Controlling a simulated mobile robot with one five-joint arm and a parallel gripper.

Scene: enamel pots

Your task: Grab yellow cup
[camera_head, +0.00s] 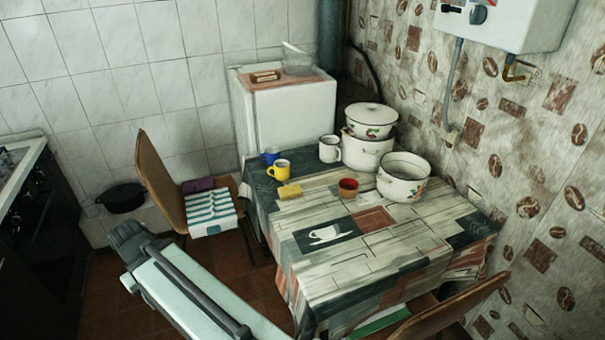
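The yellow cup (281,170) stands upright near the far left edge of the table (360,255), with its handle turned to the left. A blue cup (270,155) stands just behind it, to its left. A yellow sponge-like block (289,191) lies in front of the yellow cup. My arm crosses the lower left of the view, short of the table's left side and well away from the cup. Its dark end (130,235) is toward the floor and chair side; the fingers cannot be made out.
A white mug (329,149), a red cup (348,188), an open enamel pot (402,180) and a lidded pot stack (367,152) stand right of the yellow cup. The table's front is clear.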

